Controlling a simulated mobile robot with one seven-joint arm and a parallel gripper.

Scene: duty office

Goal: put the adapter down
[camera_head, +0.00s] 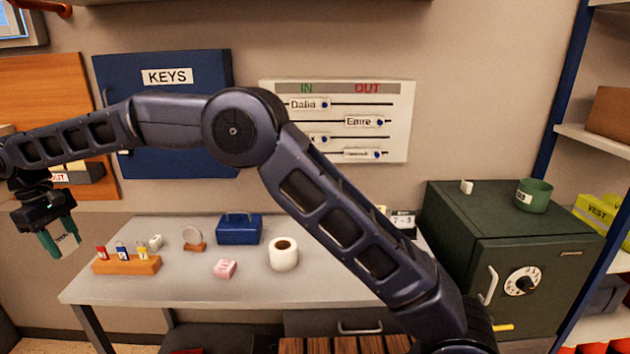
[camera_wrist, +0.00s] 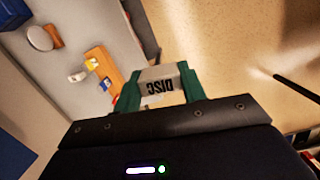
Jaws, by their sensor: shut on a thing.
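My gripper (camera_head: 58,238) hangs at the far left in the head view, its green fingers pointing down. It is shut on a small pale grey block, which I take to be the adapter (camera_wrist: 158,86). Dark letters on it look like "DISC", upside down in the wrist view. In the head view the adapter (camera_head: 67,243) shows between the fingers, partly hidden. It is held in the air, just left of the grey table (camera_head: 200,292). The wrist view shows tan floor behind the fingers and the table at upper left.
A wooden block with several coloured tags (camera_head: 127,265) stands near the table's left end. Behind and beside it are a small white item (camera_head: 156,242), a round disc stand (camera_head: 193,238), a blue box (camera_head: 239,229), a pink block (camera_head: 225,268) and a tape roll (camera_head: 284,254). The table's front middle is bare.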

